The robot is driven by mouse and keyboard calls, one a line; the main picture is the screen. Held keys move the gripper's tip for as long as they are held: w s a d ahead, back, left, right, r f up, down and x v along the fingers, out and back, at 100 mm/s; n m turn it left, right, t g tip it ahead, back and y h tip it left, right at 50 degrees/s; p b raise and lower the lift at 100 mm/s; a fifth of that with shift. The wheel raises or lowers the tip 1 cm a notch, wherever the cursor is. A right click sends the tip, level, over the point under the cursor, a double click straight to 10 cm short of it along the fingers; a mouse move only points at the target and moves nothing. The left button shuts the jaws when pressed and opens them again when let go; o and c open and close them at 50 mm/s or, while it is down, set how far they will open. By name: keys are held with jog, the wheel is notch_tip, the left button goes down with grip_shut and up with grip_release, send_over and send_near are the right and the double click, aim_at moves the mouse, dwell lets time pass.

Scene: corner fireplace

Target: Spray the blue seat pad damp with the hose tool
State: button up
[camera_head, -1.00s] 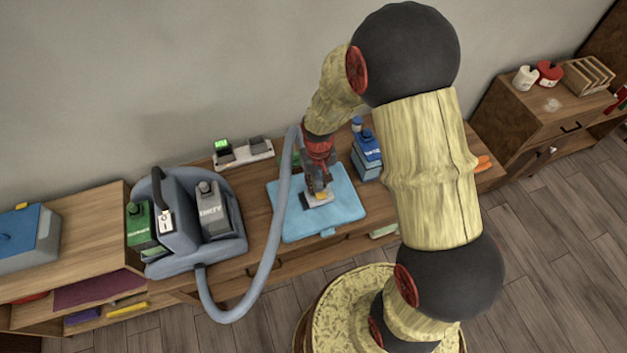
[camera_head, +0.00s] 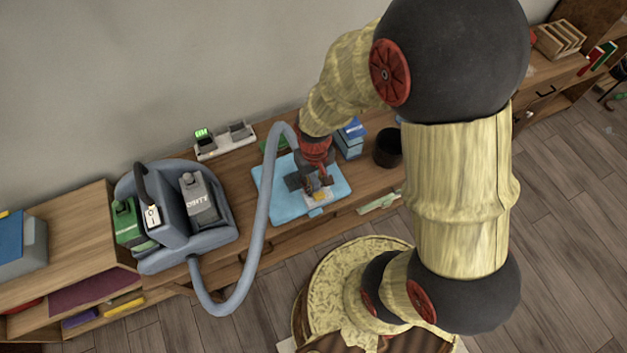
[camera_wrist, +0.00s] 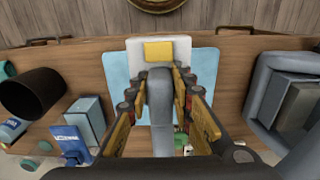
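The blue seat pad (camera_head: 276,205) lies flat on the wooden bench, and it also shows in the wrist view (camera_wrist: 206,72). My gripper (camera_wrist: 158,80) is shut around the grey handle of the hose tool (camera_wrist: 158,105). The tool's pale head with a yellow patch (camera_wrist: 158,50) is over the pad's front edge; I cannot tell if it touches. In the head view the tool head (camera_head: 319,197) sits at the pad's front right part. A grey hose (camera_head: 262,215) loops from it to the grey cleaning machine (camera_head: 170,225). No spray or clear damp mark is visible.
A dark round pot (camera_head: 388,148) and a blue box-like container (camera_head: 350,140) stand right of the pad. A white charger-like strip (camera_head: 225,143) is at the wall. My arm covers the right of the head view. Open floor (camera_head: 570,230) lies at right.

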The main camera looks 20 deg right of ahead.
aim_at(314, 180)
grip_shut()
jog(key=shift+r+p, duration=3.65)
jog(key=shift+r, duration=0.85)
